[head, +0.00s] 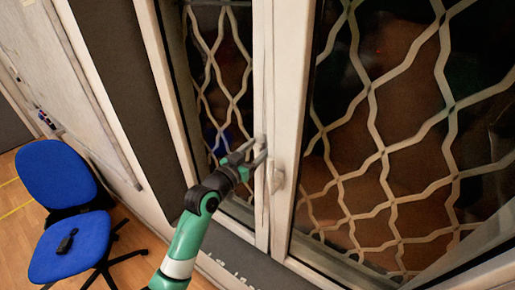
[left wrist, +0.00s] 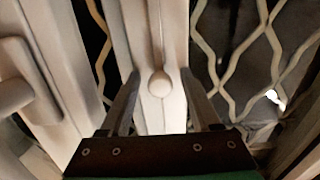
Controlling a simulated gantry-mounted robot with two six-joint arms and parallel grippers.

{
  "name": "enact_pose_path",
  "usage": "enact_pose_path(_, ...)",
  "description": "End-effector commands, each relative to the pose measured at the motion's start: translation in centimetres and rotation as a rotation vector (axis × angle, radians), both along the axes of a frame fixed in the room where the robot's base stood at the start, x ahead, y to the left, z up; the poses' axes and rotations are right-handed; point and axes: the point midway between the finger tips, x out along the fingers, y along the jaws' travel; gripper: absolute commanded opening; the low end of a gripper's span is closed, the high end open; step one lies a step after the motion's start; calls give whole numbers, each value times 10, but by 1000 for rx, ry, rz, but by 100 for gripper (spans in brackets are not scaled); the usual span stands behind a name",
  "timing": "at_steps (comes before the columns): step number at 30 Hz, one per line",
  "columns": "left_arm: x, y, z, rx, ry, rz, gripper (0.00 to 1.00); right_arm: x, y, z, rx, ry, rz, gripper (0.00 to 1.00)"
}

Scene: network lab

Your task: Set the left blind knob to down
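A small rounded cream knob (left wrist: 158,82) sits on the light vertical window post (left wrist: 146,30) in the left wrist view. In the head view the post (head: 263,80) runs between two window panes, and the knob is small there and hard to make out behind the fingertips. My left gripper (head: 258,151) is at the post, pointing at it. In the left wrist view its two fingers (left wrist: 160,100) stand apart, one on each side of the knob, with a visible gap to it. Whether the knob points up or down is not clear. My right gripper is not in view.
A white window handle (head: 277,178) is just right of my left gripper; it also shows at left in the wrist view (left wrist: 18,78). Lattice bars (head: 378,110) lie behind the glass. A blue chair (head: 70,245) with a dark object on its seat stands lower left.

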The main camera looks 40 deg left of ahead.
Motion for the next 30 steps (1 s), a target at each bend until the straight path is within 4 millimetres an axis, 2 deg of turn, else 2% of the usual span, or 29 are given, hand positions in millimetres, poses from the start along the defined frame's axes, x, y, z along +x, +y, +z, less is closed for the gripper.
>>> enact_pose_path(1, 0, 0, 0, 0, 0, 0, 55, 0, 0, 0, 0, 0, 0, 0)
enact_pose_path(2, 0, 0, 0, 0, 0, 0, 49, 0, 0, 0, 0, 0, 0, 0)
enact_pose_path(10, 0, 0, 0, 0, 0, 0, 1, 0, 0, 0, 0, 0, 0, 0)
enact_pose_path(30, 0, 0, 0, 0, 0, 0, 0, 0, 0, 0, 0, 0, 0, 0)
